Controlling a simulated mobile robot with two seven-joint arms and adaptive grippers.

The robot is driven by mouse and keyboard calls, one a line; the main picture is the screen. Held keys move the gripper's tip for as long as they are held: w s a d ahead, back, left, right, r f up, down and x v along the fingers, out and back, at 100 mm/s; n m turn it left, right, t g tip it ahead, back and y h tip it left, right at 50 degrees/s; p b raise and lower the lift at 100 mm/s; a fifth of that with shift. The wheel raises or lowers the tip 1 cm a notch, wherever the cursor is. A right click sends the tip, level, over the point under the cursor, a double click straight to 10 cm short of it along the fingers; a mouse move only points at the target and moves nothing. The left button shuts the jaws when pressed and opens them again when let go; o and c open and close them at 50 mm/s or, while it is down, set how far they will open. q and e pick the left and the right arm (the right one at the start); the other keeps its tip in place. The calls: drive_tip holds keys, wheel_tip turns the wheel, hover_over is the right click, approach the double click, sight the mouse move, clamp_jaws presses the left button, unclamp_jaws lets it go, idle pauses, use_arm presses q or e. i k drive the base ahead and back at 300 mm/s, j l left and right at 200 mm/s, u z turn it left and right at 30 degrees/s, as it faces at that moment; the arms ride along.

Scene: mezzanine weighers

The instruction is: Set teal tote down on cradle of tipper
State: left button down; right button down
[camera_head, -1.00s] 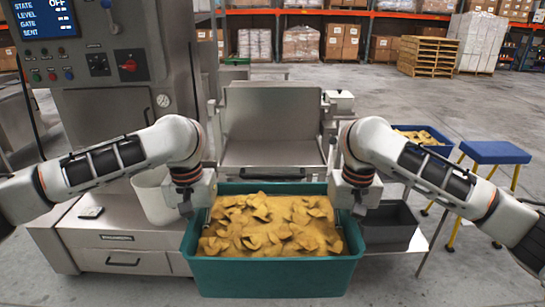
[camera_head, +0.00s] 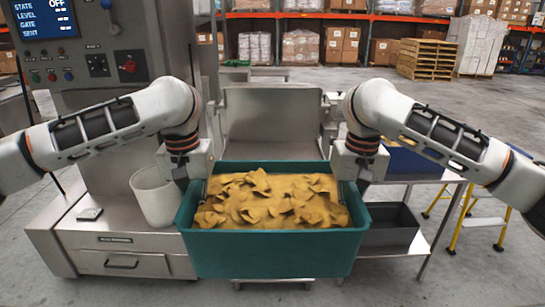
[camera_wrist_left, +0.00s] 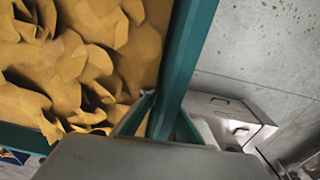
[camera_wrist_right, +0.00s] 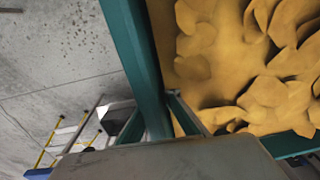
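The teal tote (camera_head: 275,253), full of tan, flake-like pieces, hangs level in front of the tipper. My left gripper (camera_head: 196,188) is shut on its left side wall; the left wrist view shows the fingers (camera_wrist_left: 155,120) on either side of that wall. My right gripper (camera_head: 351,187) is shut on the right side wall, with its fingers (camera_wrist_right: 172,118) straddling it in the right wrist view. The tipper's steel cradle (camera_head: 273,120) stands directly behind the tote. The tote hides the cradle's lower part, so I cannot tell whether they touch.
A control cabinet (camera_head: 120,55) and white bin (camera_head: 155,197) stand left. A grey tray (camera_head: 391,226) sits on a low shelf close to the tote's right. A blue tote (camera_head: 408,160) and yellow-legged stool (camera_head: 463,205) are farther right, partly behind my right arm.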

sight(272, 155)
drive_tip(key=i, duration=1.65)
